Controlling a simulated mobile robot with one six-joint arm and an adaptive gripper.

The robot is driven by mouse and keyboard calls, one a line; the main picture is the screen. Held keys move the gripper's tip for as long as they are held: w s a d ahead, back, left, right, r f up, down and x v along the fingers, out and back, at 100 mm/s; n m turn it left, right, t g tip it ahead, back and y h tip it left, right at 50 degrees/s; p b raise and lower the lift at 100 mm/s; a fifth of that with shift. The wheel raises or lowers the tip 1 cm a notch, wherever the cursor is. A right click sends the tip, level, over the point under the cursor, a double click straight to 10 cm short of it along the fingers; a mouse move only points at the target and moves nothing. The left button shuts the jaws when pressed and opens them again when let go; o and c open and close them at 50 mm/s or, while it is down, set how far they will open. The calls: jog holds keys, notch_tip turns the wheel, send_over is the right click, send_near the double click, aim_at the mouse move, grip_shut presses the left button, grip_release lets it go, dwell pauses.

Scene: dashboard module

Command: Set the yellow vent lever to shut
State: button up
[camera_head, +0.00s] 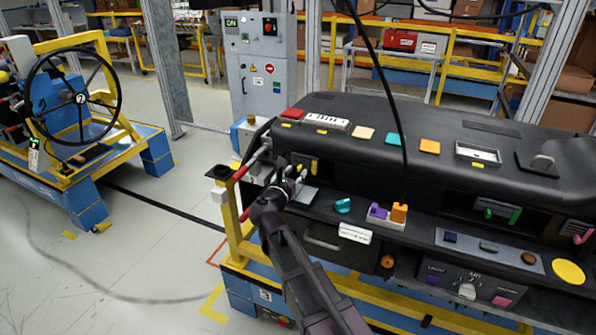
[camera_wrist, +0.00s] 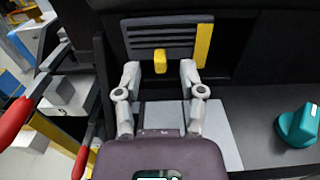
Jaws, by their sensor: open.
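The yellow vent lever (camera_wrist: 160,61) is a small tab on the lower middle of a dark slatted vent (camera_wrist: 150,35). A taller yellow strip (camera_wrist: 203,46) stands at the vent's right end, apart from the tab. My gripper (camera_wrist: 160,70) is open, with one fingertip on each side of the lever in the wrist view and a gap on both sides. I cannot tell how far the fingertips are from the vent in depth. In the head view my gripper (camera_head: 291,181) is at the dashboard's left end and partly hides the vent; the yellow strip shows there (camera_head: 314,167).
A teal knob (camera_wrist: 298,125) stands to the right on the dashboard shelf. A light grey plate (camera_wrist: 215,135) lies below the vent. Red-handled levers (camera_head: 252,162) are close on the left. An orange and purple block pair (camera_head: 389,214) is farther right.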

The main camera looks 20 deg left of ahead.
aim_at(293, 163)
jog(key=shift+w+d, duration=0.1)
jog(key=shift+w, duration=0.6)
grip_shut()
jog(key=shift+w+a, duration=0.1)
jog(key=shift+a, duration=1.35)
grip_release()
jog(key=shift+d, duration=0.1)
jog(key=s, duration=1.2)
jog(key=shift+a, duration=0.45)
